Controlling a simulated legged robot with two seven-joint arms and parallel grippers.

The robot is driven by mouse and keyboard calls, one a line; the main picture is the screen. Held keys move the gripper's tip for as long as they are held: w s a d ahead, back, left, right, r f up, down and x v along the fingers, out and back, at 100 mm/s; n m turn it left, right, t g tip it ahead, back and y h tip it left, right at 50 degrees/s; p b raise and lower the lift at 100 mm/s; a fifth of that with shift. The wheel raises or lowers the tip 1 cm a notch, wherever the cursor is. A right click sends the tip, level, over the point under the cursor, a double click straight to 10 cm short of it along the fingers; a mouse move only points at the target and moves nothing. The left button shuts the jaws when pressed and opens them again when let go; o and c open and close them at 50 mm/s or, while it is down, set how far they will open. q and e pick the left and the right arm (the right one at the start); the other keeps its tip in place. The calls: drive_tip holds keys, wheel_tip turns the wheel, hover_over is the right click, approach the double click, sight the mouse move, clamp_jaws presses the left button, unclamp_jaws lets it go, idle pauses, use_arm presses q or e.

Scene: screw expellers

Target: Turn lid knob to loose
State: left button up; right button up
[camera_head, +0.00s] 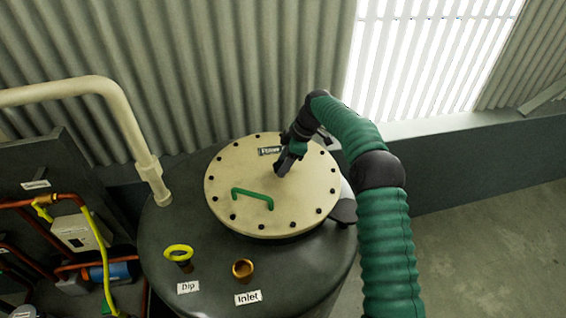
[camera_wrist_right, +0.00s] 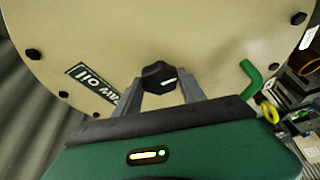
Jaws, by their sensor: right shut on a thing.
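The round cream lid (camera_head: 240,205) lies on top of a dark tank, with bolts around its rim and a green handle (camera_head: 252,196). The black lid knob (camera_wrist_right: 159,77) sits on the lid in the right wrist view, with a white mark on its right side. My right gripper (camera_wrist_right: 160,95) is shut on the knob, one finger on each side of it. In the head view my right gripper (camera_head: 283,170) reaches down onto the lid and hides the knob. My left gripper is not in view.
On the tank top (camera_head: 200,225) stand a yellow ring (camera_head: 178,252) by the "Dip" label and a brass fitting (camera_head: 243,269) by the "Inlet" label. A cream pipe (camera_head: 125,120) enters the tank at left. Copper pipes stand further left. Open floor (camera_head: 490,230) lies at right.

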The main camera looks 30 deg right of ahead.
drive_tip(key=o, duration=1)
drive_tip(key=shift+c, duration=0.2)
drive_tip(key=o, duration=0.4)
drive_tip(key=shift+s+r, duration=0.1)
drive_tip(key=shift+d+r, duration=0.1)
drive_tip(key=shift+d, duration=0.05)
drive_tip(key=p+v, duration=0.2)
drive_tip(key=v, duration=1.4)
drive_tip(key=shift+d+r, duration=0.15)
drive_tip(key=shift+d, duration=0.1)
